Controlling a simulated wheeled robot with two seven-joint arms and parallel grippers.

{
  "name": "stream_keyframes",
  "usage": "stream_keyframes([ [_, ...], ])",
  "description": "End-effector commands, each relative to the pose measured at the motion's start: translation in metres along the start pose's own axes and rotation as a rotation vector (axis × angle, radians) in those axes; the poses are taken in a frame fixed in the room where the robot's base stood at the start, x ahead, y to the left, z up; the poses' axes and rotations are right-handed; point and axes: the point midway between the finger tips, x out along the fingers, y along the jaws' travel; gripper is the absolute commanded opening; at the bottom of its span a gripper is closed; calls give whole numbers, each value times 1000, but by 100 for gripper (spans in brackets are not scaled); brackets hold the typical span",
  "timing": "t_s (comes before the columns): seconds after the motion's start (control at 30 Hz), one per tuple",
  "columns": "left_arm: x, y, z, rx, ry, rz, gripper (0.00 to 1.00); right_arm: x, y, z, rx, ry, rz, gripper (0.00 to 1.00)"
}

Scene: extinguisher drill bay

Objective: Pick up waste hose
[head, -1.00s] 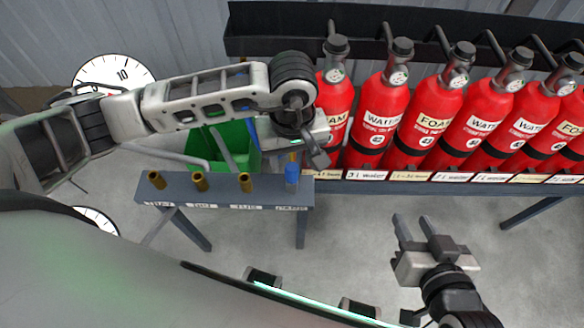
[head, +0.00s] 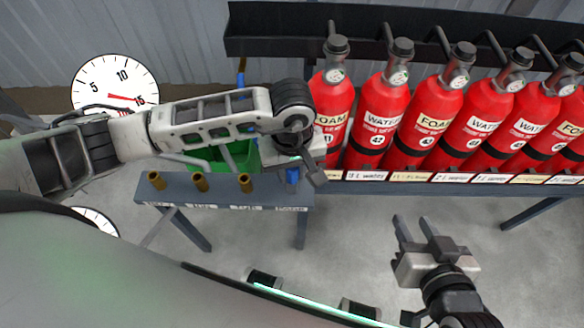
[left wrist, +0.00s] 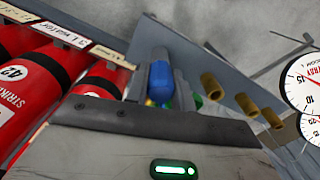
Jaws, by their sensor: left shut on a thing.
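The waste hose (head: 292,175) shows as a short blue cylindrical end at the right end of the narrow grey bench. It also shows in the left wrist view (left wrist: 160,82), between the two fingers. My left gripper (head: 304,174) is over that end of the bench, shut on the blue end. The gripper hides its upper part in the head view, and I cannot tell whether it is clear of the bench. My right gripper (head: 418,230) is open and empty over the floor at the lower right.
The grey bench (head: 222,187) holds several brass pegs (head: 200,181) to the left of the hose. A green bin (head: 240,155) stands behind it. Red extinguishers (head: 380,120) fill a rack close to my left gripper's right. A dial gauge (head: 115,78) is at left.

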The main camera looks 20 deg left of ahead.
Motion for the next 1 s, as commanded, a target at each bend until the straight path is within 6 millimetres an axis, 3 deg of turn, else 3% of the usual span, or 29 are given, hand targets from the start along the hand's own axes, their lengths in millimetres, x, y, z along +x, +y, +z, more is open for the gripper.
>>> stream_keyframes([
  [0.17, -7, 1, -1, 1, 3, 2, 1, 0, 0, 0, 0, 0, 0, 36],
  [0.37, -33, 0, -2, 1, 6, 3, 1, 0, 0, 0, 0, 0, 0, 36],
  [0.67, -97, -9, 52, 8, 4, 6, 1, -3, -1, -3, 3, -8, 0, 36],
  [0.8, -109, -15, 89, 9, 1, 4, 1, -1, 0, 1, 3, -10, 0, 36],
  [1.0, -124, -22, 123, 6, 0, 2, 1, -1, 0, 1, 2, -9, 1, 36],
])
